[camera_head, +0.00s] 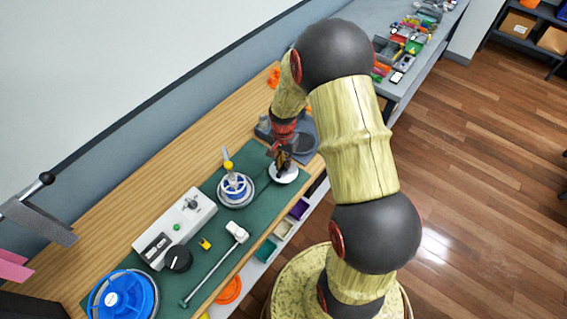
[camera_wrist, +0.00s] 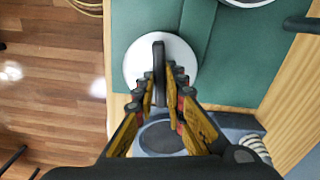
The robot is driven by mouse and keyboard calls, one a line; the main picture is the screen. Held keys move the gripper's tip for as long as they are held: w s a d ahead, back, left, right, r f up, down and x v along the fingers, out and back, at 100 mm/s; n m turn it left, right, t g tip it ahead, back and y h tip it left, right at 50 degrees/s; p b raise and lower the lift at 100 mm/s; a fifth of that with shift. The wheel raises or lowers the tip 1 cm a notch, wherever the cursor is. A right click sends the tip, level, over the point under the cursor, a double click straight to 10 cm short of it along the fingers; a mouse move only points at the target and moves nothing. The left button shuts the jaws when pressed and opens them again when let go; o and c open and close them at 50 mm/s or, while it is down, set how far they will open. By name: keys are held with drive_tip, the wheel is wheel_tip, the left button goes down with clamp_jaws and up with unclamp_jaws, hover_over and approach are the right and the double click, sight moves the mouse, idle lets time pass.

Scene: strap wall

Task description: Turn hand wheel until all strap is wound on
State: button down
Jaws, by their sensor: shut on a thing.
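A white round disc (camera_head: 289,179) lies on the green mat under my gripper (camera_head: 283,160). In the wrist view the white disc (camera_wrist: 140,65) carries a narrow dark bar (camera_wrist: 159,55) across its middle. My gripper (camera_wrist: 164,84) is shut on this bar, one finger on each side. A blue-and-white reel (camera_head: 236,188) with a yellow knob (camera_head: 228,165) and a pale post stands on a white round base to the left of the disc. I cannot tell for sure which part is the hand wheel. No strap shows clearly; my fingers hide part of the disc.
The green mat (camera_head: 213,262) also holds a white control box (camera_head: 175,228), a black knob, a small yellow piece, a rod with a white head (camera_head: 236,232) and a large blue spool (camera_head: 124,297). A grey fixture (camera_wrist: 236,122) with a round recess sits close to my gripper.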

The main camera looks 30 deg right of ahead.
drive_tip(key=m, duration=1.1)
drive_tip(key=shift+m, duration=2)
drive_tip(key=c, duration=2)
unclamp_jaws()
drive_tip(key=shift+o, duration=0.8)
drive_tip(key=shift+r, duration=0.15)
wheel_tip(320, 180, up, 12)
